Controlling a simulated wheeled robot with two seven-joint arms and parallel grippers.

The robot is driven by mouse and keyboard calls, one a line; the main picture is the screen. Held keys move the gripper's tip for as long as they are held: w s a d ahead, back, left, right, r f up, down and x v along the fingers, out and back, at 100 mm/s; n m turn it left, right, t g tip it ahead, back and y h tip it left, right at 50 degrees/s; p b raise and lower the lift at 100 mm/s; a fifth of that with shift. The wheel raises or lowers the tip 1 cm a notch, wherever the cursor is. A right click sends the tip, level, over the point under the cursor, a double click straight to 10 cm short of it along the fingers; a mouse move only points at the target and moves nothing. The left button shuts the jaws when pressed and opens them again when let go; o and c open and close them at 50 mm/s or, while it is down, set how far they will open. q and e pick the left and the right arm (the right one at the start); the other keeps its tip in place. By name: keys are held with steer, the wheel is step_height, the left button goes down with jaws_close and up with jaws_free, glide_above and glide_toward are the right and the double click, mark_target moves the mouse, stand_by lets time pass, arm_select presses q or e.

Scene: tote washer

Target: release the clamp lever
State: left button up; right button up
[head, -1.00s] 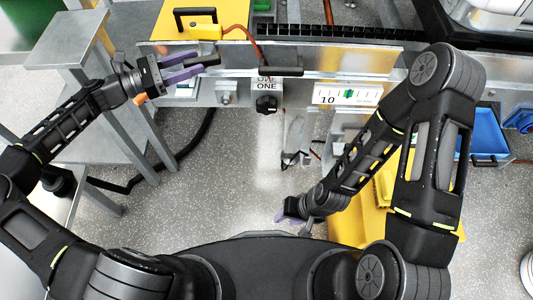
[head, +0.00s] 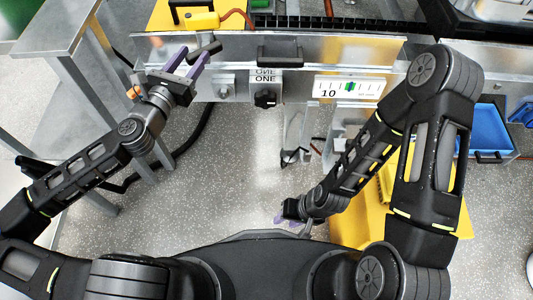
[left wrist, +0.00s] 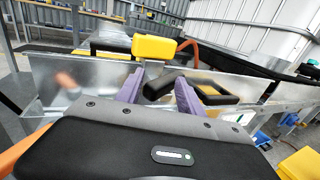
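A black lever (head: 206,48), which looks like the clamp lever, sits at the top edge of the metal front panel, below the yellow box. My left gripper (head: 187,60) is open, its purple fingers spread and pointing at the panel; the lever's bar lies at the right fingertip. In the left wrist view, the black lever (left wrist: 158,88) shows between the two purple fingers, with a gap to the left finger. Whether it touches the right finger, I cannot tell. My right gripper (head: 290,218) hangs low near my base, away from the panel; its finger gap is unclear.
The yellow box (head: 205,20) with an orange cable sits above the panel. A black handle (head: 280,62), a black knob (head: 265,98) and a white scale plate (head: 349,89) are on the front. A grey metal stand (head: 55,30) is at left; a blue bin (head: 487,130) is at right.

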arm_select(q)
steer(key=shift+s+d+y, duration=0.1)
steer(key=shift+d+y, duration=0.1)
steer(key=shift+y, duration=0.3)
steer(key=shift+s+a+n+t+y, duration=0.15)
steer(key=shift+n+t+y, duration=0.15)
steer(key=shift+n, duration=0.1)
steer(key=p+v, duration=0.7)
steer(key=p, duration=0.3)
steer(key=s+d+f+m+g+h+b, duration=0.1)
steer(key=s+d+f+m+g+h, duration=0.1)
steer(key=s+d+f+m+g, duration=0.3)
steer(key=s+d+f+m+g+h+b, duration=0.2)
steer(key=s+d+f+m+g, duration=0.3)
steer(key=d+f, duration=0.6)
steer(key=s+d+m+h, duration=0.1)
steer(key=d+m, duration=0.1)
steer(key=d, duration=0.1)
steer(key=shift+d, duration=0.35)
steer(key=shift+s+f, duration=0.1)
steer(key=shift+s, duration=0.05)
